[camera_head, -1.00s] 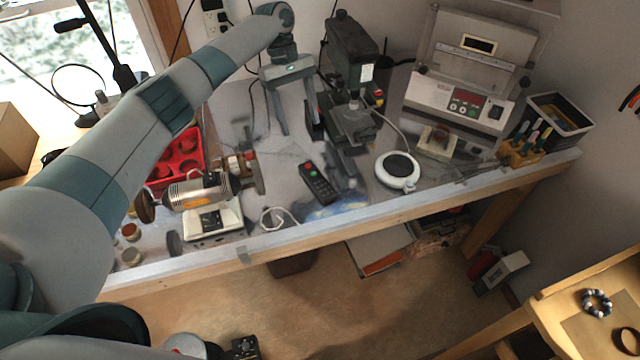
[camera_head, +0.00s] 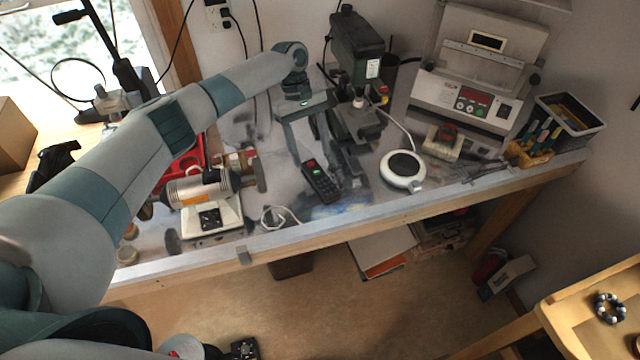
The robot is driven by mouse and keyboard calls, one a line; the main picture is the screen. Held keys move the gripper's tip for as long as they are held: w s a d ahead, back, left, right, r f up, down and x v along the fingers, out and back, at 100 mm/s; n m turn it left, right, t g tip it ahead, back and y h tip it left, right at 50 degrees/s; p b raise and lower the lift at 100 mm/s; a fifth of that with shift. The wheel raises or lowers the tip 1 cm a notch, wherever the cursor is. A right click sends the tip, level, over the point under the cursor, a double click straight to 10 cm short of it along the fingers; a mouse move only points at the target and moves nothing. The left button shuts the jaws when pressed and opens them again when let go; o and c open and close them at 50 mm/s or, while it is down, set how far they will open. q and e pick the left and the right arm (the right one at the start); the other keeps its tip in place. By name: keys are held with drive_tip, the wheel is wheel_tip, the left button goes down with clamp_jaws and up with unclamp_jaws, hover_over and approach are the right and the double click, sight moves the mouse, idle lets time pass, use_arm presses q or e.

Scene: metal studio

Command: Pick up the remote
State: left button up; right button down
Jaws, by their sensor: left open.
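The remote (camera_head: 321,182) is a dark, slim handset with a red and a green button near its top. It lies flat on the workbench (camera_head: 395,208), a little back from the front edge. My left gripper (camera_head: 316,158) comes from above and behind it. Its two fingers point down and are apart, with nothing between them. The fingertips are close to the remote's far end; I cannot tell the exact height above it. My right gripper does not clearly show.
A bench grinder (camera_head: 205,192) stands left of the remote, with a white cable (camera_head: 275,216) near the edge. A round white device (camera_head: 402,169) is to its right. A drill press (camera_head: 354,75) stands behind.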

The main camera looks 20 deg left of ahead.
sight(320, 177)
use_arm(q)
drive_tip(key=shift+b+x, duration=0.5)
drive_tip(key=shift+x, duration=0.55)
drive_tip(key=shift+f, duration=0.1)
drive_tip(key=shift+f, duration=0.15)
drive_tip(key=f+b, duration=0.1)
drive_tip(key=b, duration=0.1)
drive_tip(key=d+f+b, duration=0.1)
drive_tip(key=f+b, duration=0.1)
drive_tip(key=shift+s+d, duration=0.15)
drive_tip(key=shift+d, duration=0.05)
drive_tip(key=shift+b+x, duration=0.8)
drive_tip(key=shift+b, duration=0.05)
drive_tip(key=shift+s+d, duration=0.1)
drive_tip(key=shift+r, duration=0.1)
